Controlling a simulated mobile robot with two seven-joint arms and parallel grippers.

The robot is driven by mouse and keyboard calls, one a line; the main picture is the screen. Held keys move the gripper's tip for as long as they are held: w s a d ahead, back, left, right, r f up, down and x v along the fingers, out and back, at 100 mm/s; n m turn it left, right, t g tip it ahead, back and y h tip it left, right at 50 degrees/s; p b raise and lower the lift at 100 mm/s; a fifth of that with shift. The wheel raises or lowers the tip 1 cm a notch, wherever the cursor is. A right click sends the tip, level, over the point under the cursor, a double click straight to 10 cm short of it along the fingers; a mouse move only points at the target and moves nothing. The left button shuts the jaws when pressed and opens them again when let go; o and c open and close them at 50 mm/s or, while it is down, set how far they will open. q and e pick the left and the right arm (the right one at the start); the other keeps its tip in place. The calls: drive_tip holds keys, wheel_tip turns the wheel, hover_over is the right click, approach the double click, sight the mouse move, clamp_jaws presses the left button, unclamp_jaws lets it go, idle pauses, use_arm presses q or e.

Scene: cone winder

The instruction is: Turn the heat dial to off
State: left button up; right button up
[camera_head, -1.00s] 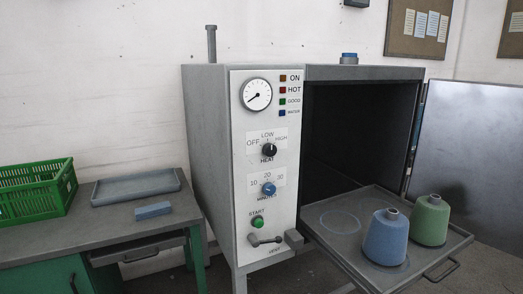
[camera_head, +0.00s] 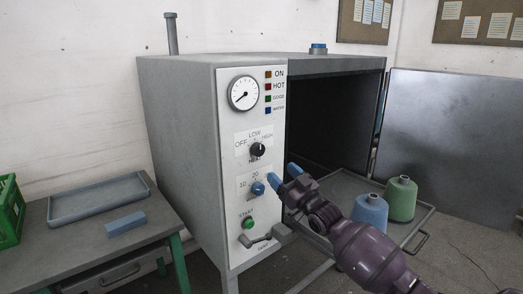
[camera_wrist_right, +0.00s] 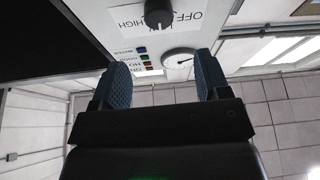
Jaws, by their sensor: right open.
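The heat dial (camera_head: 258,149) is a black knob on the white front panel (camera_head: 236,205), under the labels OFF, LOW and HIGH. Its exact pointer setting is too small to tell. My right gripper (camera_head: 284,171) has blue fingertips, spread and empty, in front of the panel, below and right of the dial and apart from it. In the right wrist view the panel is upside down. The dial (camera_wrist_right: 158,14) is at the top edge there, beyond the open fingers (camera_wrist_right: 161,76). My left gripper is not in view.
The blue minutes dial (camera_head: 258,188), green start button (camera_head: 248,224) and a lever (camera_head: 256,241) lie below. The oven door (camera_head: 450,140) stands open at right. Blue (camera_head: 369,212) and green (camera_head: 401,198) cones stand on the pulled-out tray. A side table (camera_head: 85,242) is at left.

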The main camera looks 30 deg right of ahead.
sight(260, 150)
drive_tip(key=x, duration=1)
drive_tip(key=shift+w+r, duration=0.2)
drive_tip(key=shift+w, duration=0.1)
drive_tip(key=shift+c, duration=0.4)
drive_tip(key=c, duration=0.8)
drive_tip(key=shift+c, duration=0.2)
